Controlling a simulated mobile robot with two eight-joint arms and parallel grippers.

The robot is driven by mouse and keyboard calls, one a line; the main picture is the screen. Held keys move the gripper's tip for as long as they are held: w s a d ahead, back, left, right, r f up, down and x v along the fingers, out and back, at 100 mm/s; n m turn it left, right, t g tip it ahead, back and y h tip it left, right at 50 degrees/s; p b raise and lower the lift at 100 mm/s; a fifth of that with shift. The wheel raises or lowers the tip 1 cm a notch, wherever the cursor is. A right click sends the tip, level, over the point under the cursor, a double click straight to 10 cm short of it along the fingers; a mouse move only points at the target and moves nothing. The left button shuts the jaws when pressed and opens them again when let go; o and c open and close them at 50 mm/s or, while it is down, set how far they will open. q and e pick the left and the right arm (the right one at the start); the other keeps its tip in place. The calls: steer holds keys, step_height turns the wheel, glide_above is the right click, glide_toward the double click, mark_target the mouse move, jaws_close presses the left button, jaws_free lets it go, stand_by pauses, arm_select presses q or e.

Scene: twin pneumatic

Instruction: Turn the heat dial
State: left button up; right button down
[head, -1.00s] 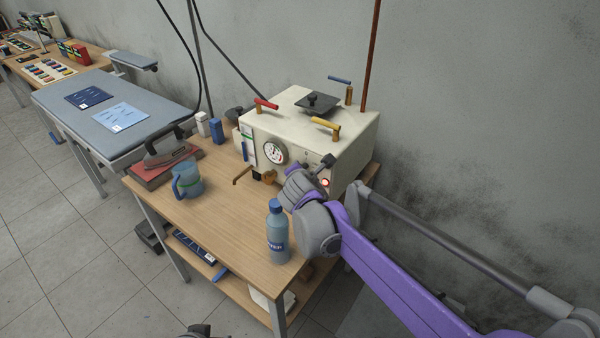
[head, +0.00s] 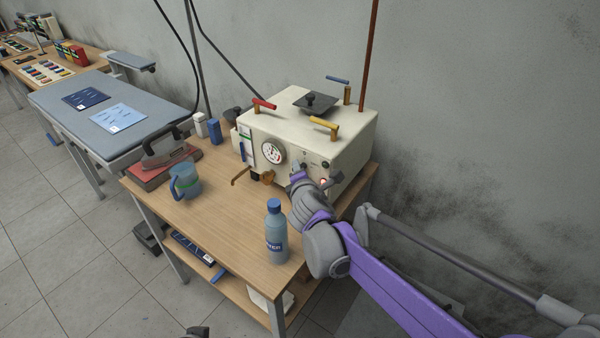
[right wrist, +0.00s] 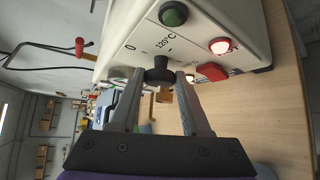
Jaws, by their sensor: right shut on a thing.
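The heat dial (right wrist: 158,73) is a black knob on the front of a cream boiler box (head: 345,155), with "0" and "120°C" printed around it. In the right wrist view it sits between the two grey fingertips of my right gripper (right wrist: 157,80), which is shut on it. In the head view my right gripper (head: 299,178) reaches the front panel, right of the round gauge (head: 273,152), and partly hides the dial. My left gripper does not show clearly in either view.
Near the dial are a green button (right wrist: 173,13), a lit red lamp (right wrist: 220,46) and a red switch (right wrist: 212,72). A water bottle (head: 276,235) stands on the wooden table close to my right arm. A blue mug (head: 186,182) and an iron (head: 165,150) are farther left.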

steer(key=shift+c, duration=2)
jaws_free()
steer(key=a+v, duration=0.1)
steer(key=v, duration=0.9)
steer(key=shift+s+d, duration=0.4)
steer(key=shift+d, duration=0.15)
steer(key=shift+r, duration=0.15)
steer(key=s+d+f+m+g+h+p, duration=0.2)
steer(key=s+d+f+m+g+h, duration=0.15)
steer(key=s+d+m, duration=0.85)
steer(key=s+d+f+m+g+y+p, duration=0.1)
steer(key=s+d+f+m+g, duration=0.1)
steer(key=s+f+m, duration=0.2)
steer(key=s+d+f+m+g+y+p, duration=0.1)
steer(key=s+d+f+m+g, duration=0.1)
steer(key=s+m, duration=0.5)
steer(key=s+f+g, duration=0.1)
steer(key=s+f, duration=0.1)
steer(key=s, duration=0.2)
steer(key=shift+f, duration=0.2)
